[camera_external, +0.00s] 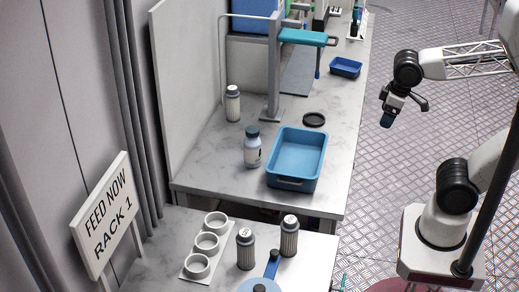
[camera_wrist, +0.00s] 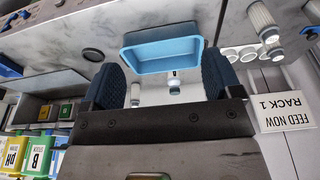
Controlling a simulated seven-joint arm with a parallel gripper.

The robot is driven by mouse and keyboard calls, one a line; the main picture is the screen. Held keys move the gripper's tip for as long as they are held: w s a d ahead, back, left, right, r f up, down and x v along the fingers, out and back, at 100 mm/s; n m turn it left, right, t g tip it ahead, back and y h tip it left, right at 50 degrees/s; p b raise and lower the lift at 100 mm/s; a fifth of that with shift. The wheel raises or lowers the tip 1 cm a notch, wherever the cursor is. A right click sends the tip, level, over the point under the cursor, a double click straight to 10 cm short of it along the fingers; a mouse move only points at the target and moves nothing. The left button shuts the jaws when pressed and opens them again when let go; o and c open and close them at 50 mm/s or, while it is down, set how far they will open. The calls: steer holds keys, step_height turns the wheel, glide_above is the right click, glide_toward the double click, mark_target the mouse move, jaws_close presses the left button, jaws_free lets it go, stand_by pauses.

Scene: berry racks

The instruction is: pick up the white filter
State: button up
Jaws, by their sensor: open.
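Two more, a left filter (camera_external: 245,252) and a right filter (camera_external: 289,240), stand on the front bench; in the wrist view, filters (camera_wrist: 262,22) show at the upper right. My gripper (camera_external: 386,119) hangs over the floor right of the benches, far from every filter. In the wrist view my gripper (camera_wrist: 162,85) is open, with two dark padded fingers apart and nothing held.
A light blue bin (camera_external: 285,183), a blue-capped bottle (camera_external: 252,152) and a black disc (camera_external: 314,120) are on the marble bench. A white three-ring rack (camera_external: 192,250) stands by the FEED NOW sign (camera_external: 103,215). A teal-armed stand (camera_external: 273,75) rises behind. Floor around my gripper is clear.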

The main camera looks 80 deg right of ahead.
steer(key=w+a+r+m+g+y, duration=0.15)
steer(key=w+a+m+y, duration=0.65)
steer(key=w+a, duration=0.9)
steer(key=w+a+m+g+y, duration=0.2)
steer(key=w+a+m+y, duration=0.55)
steer(key=w+a, duration=0.95)
steer(key=shift+m+t+h, duration=0.25)
steer(key=shift+m+h, duration=0.7)
steer(key=f, duration=1)
steer(key=w+d+f, duration=0.1)
steer(key=f, duration=0.9)
steer(key=d+f, duration=0.1)
steer(key=f, duration=0.9)
steer(key=shift+w+d+f, duration=0.15)
steer(key=shift+w+f, duration=0.1)
steer(key=shift+f, duration=0.05)
steer(key=shift+x, duration=1.35)
